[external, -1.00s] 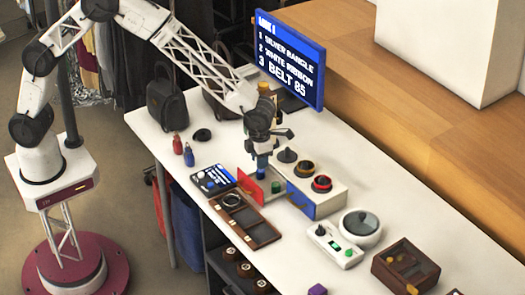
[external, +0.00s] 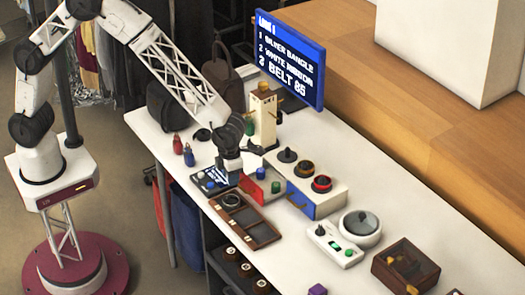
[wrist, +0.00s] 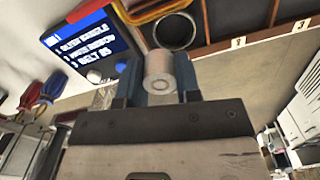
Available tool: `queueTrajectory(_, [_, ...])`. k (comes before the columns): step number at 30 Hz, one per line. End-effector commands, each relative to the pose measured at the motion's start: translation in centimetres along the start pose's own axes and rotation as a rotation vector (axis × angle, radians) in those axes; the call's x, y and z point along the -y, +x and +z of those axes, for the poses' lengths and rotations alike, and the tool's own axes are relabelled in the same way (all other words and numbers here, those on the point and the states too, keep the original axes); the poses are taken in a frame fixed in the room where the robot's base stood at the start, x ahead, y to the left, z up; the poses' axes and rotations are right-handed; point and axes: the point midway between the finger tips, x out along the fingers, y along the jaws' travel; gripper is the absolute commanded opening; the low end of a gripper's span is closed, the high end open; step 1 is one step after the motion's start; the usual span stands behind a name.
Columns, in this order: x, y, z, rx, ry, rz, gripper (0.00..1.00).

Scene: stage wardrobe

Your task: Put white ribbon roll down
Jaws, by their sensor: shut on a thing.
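My gripper (wrist: 160,84) is shut on the white ribbon roll (wrist: 159,72), a small pale cylinder with its round end facing the camera between two blue fingers. In the external view my gripper (external: 229,168) hangs low over the right end of the small dark list panel (external: 213,180); I cannot make out the roll there. The brown compartment tray (external: 262,234) lies just in front. Its far compartment holds a silver bangle (wrist: 174,31), a ring that also shows in the external view (external: 231,200). The other tray compartments that show look empty.
A red upright panel (external: 251,190) and a white box with knobs (external: 327,201) stand right of my gripper. A cream tower (external: 263,116) stands behind. Red and blue handled items (external: 189,155) are at left. A large screen (external: 290,60) lists the silver bangle, white ribbon and belt 85.

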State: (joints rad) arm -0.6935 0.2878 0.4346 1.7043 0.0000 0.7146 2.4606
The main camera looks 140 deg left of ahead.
Motion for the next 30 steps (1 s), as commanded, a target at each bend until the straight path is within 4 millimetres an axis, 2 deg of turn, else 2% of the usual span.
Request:
queueTrajectory(1, [0.0,0.4,-1.8,-0.002,0.004,0.002,0.09])
queueTrajectory(6, [-0.3,1.6,-6.5,-0.001,0.003,0.001,0.09])
queueTrajectory(12, [-0.7,2.5,-9.8,0.000,0.001,0.000,0.09])
queueTrajectory(18, [-0.9,2.8,-10.7,-0.001,0.000,0.001,0.09])
queueTrajectory(30, [-0.7,2.8,-10.4,0.000,0.000,0.000,0.09])
